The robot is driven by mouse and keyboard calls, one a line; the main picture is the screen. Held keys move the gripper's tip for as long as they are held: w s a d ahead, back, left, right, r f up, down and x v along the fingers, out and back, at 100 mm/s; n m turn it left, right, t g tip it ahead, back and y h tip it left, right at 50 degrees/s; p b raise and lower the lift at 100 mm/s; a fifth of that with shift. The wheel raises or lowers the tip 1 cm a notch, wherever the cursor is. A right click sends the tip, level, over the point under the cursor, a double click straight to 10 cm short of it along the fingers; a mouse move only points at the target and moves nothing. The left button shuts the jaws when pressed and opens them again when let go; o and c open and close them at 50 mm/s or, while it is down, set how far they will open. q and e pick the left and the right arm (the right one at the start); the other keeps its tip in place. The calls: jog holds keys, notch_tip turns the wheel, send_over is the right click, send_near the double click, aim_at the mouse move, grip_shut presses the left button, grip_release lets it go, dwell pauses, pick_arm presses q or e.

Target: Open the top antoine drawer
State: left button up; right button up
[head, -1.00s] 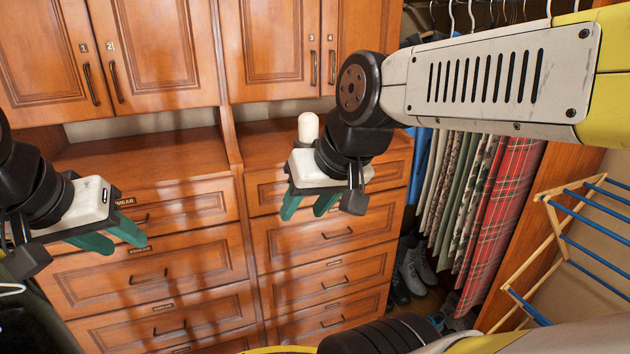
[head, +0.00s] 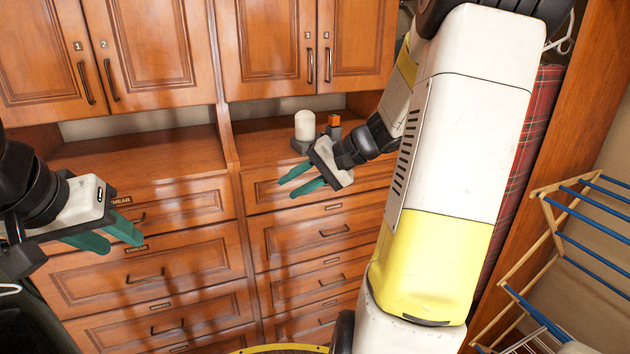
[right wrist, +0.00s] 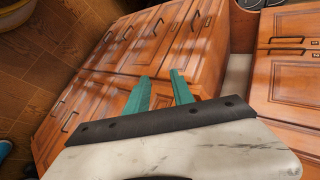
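The wooden dresser has two columns of drawers, all closed. The top right drawer (head: 261,193) sits just behind my right gripper (head: 288,187), which hides part of its front and its handle. The top left drawer (head: 190,205) is partly behind my left gripper (head: 123,243). Small labels show on the drawers, but I cannot read "antoine" on any. My right gripper is open and empty, its green fingers apart and pointing toward the drawer fronts; the right wrist view also shows its fingers (right wrist: 161,76). My left gripper is open and empty at the left.
A white rounded object (head: 306,125) and a small orange-topped item (head: 334,127) stand on the right counter. Cabinet doors (head: 270,45) are above. A drying rack (head: 560,240) stands at the right, with hanging clothes behind my right arm.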

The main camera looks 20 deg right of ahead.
jog(key=w+d+f+m+t+h, duration=0.1)
jog(key=w+d+f+m+t, duration=0.25)
jog(key=d, duration=0.45)
jog(key=w+d+f+m+t+h, duration=0.1)
jog(key=w+d+f+m+t, duration=0.2)
jog(key=d, duration=0.5)
jog(key=w+d+f+m+t, duration=0.2)
jog(key=w+d+f+t, duration=0.1)
jog(key=d+f, duration=0.3)
jog(key=d+x, duration=0.1)
jog(key=x, duration=0.6)
jog(key=shift+w+r, duration=0.4)
jog(key=shift+r, duration=0.1)
jog(key=shift+d+g, duration=0.1)
jog(key=shift+g, duration=0.15)
grip_shut()
